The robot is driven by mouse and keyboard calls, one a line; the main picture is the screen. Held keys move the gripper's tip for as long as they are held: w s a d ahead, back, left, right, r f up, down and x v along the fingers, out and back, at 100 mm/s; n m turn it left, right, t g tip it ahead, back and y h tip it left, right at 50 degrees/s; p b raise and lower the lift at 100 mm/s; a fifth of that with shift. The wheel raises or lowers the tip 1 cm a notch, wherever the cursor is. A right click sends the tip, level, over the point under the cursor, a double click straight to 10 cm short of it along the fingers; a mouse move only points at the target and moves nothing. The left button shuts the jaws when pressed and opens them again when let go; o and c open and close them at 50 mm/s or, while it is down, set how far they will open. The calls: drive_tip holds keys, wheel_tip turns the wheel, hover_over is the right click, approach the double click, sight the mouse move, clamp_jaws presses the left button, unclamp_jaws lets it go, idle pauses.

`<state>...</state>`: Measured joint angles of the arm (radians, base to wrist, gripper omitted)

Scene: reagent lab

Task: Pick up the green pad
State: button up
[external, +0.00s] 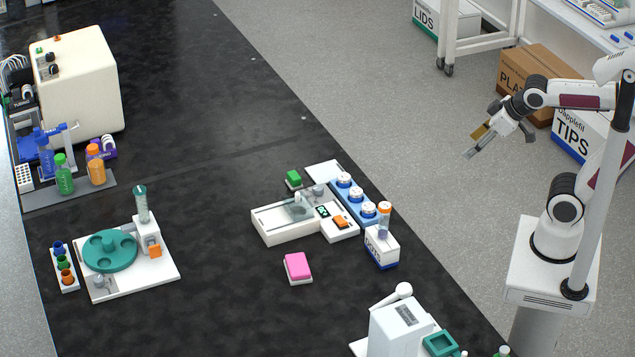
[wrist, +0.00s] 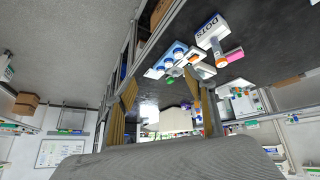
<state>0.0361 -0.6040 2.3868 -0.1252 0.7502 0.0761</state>
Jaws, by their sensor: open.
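The green pad (external: 293,178) sits on a small white base on the black bench, behind the white tray device in the external view. In the wrist view a small green patch (wrist: 170,80) between the fingers may be this pad. My gripper (external: 477,143) is held in the air over the grey floor to the right of the bench, well apart from the pad. Its two fingers also show in the wrist view (wrist: 169,98), spread apart with nothing between them.
A pink pad (external: 298,266) lies in front of the white tray device (external: 285,226). A blue rack with white-capped bottles (external: 355,197) and a white box with an orange-capped vial (external: 382,246) stand to the right of the green pad. The bench behind the pad is clear.

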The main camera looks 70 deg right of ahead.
drive_tip(key=w+d+r+t+h, duration=0.1)
drive_tip(key=w+d+r, duration=0.2)
drive_tip(key=w, duration=0.4)
drive_tip(key=w+d+r+t+h, duration=0.1)
drive_tip(key=w+d+r+t, duration=0.15)
drive_tip(key=w, duration=0.55)
drive_tip(key=w+d+r+n+t+y, duration=0.1)
drive_tip(key=w+d+n+t, duration=0.15)
drive_tip(key=w, duration=1.25)
drive_tip(key=w+d+r+n+t+y, duration=0.15)
drive_tip(key=w+d, duration=0.25)
drive_tip(key=w, duration=1)
drive_tip(key=w+f+n+y, duration=0.3)
drive_tip(key=w+f+y, duration=0.35)
drive_tip(key=f, duration=0.65)
drive_tip(key=f+g+y, duration=0.1)
drive_tip(key=f, duration=0.5)
drive_tip(key=s+f+n+g+y, duration=0.1)
drive_tip(key=f+g, duration=0.1)
drive_tip(key=f, duration=0.5)
drive_tip(key=s+a+f+n+g+y, duration=0.1)
drive_tip(key=f+y, duration=0.1)
drive_tip(key=f, duration=0.4)
drive_tip(key=shift+f, duration=0.35)
drive_tip(key=shift+s+a+f+n+g, duration=0.1)
drive_tip(key=shift+s+f+n+g, duration=0.2)
drive_tip(key=shift+f, duration=0.2)
